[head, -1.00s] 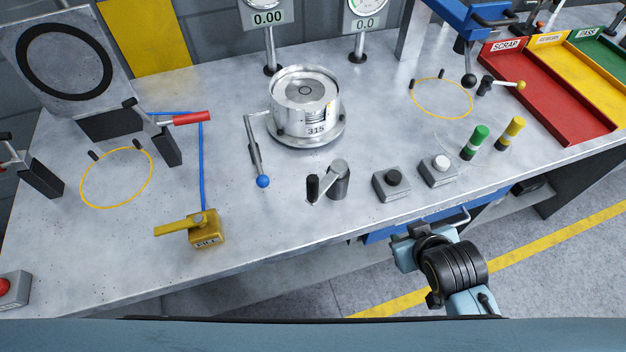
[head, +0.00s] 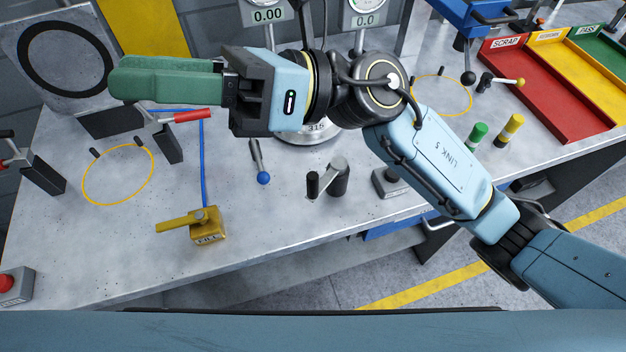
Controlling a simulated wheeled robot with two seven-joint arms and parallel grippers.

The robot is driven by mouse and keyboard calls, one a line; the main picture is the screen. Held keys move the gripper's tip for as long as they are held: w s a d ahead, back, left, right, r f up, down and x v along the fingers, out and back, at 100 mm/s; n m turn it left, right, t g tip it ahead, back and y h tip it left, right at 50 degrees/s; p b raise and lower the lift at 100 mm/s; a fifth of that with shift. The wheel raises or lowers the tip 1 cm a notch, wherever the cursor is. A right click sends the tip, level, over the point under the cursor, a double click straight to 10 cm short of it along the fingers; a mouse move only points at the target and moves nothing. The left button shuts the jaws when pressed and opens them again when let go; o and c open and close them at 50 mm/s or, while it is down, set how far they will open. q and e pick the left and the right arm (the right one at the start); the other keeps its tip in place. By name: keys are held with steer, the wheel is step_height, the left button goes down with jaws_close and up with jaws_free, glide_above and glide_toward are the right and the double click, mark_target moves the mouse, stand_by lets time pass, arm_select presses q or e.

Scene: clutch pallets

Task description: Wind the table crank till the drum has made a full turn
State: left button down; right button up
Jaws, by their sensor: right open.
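The table crank (head: 338,178) stands at the front middle of the bench, a grey metal post with an arm and an upright black handle on its left. The drum (head: 316,131) behind it is mostly hidden by my right gripper and wrist; only its lower front and part of its number label show. A lever with a blue ball (head: 263,177) hangs at its left. My right gripper (head: 118,80), with green fingers, is raised above the bench and points left, away from the crank and touching nothing visible. It is open and empty. My left gripper is out of view.
A yellow fill valve (head: 206,225) stands left of the crank. A button box (head: 390,182) is right of it, partly under my right arm. Green and yellow pegs (head: 509,129) and sorting trays (head: 535,90) lie at the right. Clear bench top surrounds the crank's front.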

step_height(320, 180, down, 4)
steer(key=s+a+n+g+h, duration=0.1)
steer(key=s+n+g+h, duration=0.1)
steer(key=n+h, duration=0.25)
steer(key=n+t+h, duration=0.6)
steer(key=t+h, duration=0.2)
steer(key=h, duration=0.9)
glide_toward(313, 175)
steer(key=shift+m+y, duration=0.25)
steer(key=f, duration=0.6)
steer(key=f+p, duration=0.1)
steer(key=f, duration=0.6)
steer(key=shift+s+d+p, duration=0.15)
steer(key=shift+d+p, duration=0.05)
steer(key=shift+p, duration=0.1)
steer(key=shift+c, duration=0.3)
jaws_close()
